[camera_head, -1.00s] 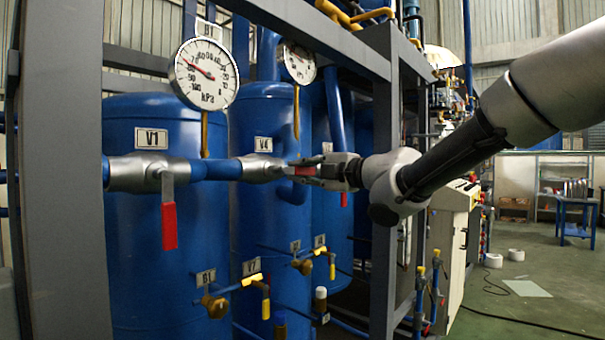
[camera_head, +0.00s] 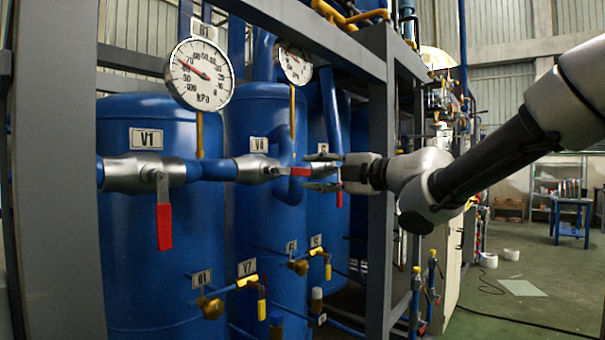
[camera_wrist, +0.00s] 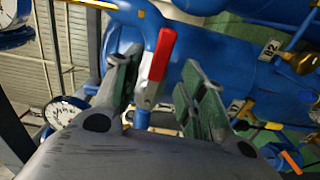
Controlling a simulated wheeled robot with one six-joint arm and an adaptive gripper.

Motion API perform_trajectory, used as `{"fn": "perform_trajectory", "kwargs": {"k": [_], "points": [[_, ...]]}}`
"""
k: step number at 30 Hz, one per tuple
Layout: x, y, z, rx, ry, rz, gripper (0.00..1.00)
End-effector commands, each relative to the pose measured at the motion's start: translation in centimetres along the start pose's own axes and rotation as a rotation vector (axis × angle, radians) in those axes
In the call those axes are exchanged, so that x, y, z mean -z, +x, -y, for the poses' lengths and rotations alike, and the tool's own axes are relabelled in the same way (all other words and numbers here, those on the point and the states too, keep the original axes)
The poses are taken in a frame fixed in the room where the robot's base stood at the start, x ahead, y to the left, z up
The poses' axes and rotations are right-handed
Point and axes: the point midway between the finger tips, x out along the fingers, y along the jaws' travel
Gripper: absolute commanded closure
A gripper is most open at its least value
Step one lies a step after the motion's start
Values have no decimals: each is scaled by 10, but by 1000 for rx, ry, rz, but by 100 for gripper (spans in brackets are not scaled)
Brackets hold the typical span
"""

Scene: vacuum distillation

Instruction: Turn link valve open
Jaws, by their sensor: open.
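A valve with a red handle (camera_head: 300,171) sits on the blue pipe beside the V4 label. The handle lies sideways, pointing right along the pipe line. My gripper (camera_head: 322,172) is open around its free end, one finger above and one below. In the wrist view, the red handle (camera_wrist: 157,60) shows between the two spread fingers (camera_wrist: 160,72), with a visible gap on each side. A second valve, by the V1 label, has a red handle (camera_head: 164,225) hanging straight down.
Two round gauges (camera_head: 199,75) stand above the pipe. A grey frame post (camera_head: 380,200) rises close behind my gripper. Blue tanks (camera_head: 145,270) stand behind the pipe, with small yellow-handled valves (camera_head: 262,300) lower down. Open floor (camera_head: 540,290) lies to the right.

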Motion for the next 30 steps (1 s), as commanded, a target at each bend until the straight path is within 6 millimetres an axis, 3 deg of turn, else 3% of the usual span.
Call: {"fn": "perform_trajectory", "kwargs": {"k": [3,10,26,28,30], "points": [[-2,-27,0,-1,-1,5,59],[-1,-58,0,0,-1,2,59],[0,-62,1,1,10,0,59],[-8,-62,7,27,48,33,59],[-30,-66,20,71,121,125,59]]}}
